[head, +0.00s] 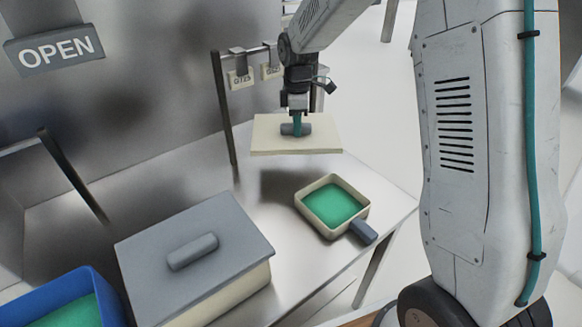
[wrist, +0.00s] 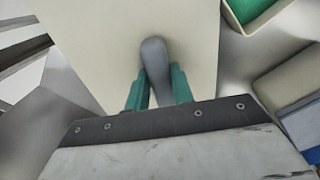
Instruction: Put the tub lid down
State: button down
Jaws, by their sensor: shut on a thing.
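A cream tub lid (head: 270,147) with a grey handle hangs level above the metal table in the head view. My gripper (head: 297,130) is shut on the lid's grey handle. In the wrist view my green fingers (wrist: 158,92) stand on either side of the handle (wrist: 155,60), and the cream lid (wrist: 95,45) fills the middle. A small cream tub (head: 300,203) with green contents and a grey side handle stands uncovered on the table, in front and to the right of the lid. A corner of it shows in the wrist view (wrist: 232,22).
A larger cream tub (head: 245,287) with a grey lid (head: 150,247) stands at the front left. A blue bin (head: 28,297) with green contents is at the lower left corner. A rail with tags (head: 240,79) and a dark post (head: 223,110) stand behind the lid. Bare table lies left of the small tub.

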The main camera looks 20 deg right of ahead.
jog(key=n, duration=0.2)
jog(key=s+n, duration=0.1)
jog(key=n, duration=0.3)
jog(key=shift+s+a+f+n, duration=0.25)
jog(key=shift+s+a+n, duration=0.1)
jog(key=shift+n, duration=0.05)
notch_tip(320, 180, down, 10)
jog(key=shift+r, duration=0.1)
jog(key=c, duration=1.2)
grip_release()
jog(key=shift+f, duration=0.25)
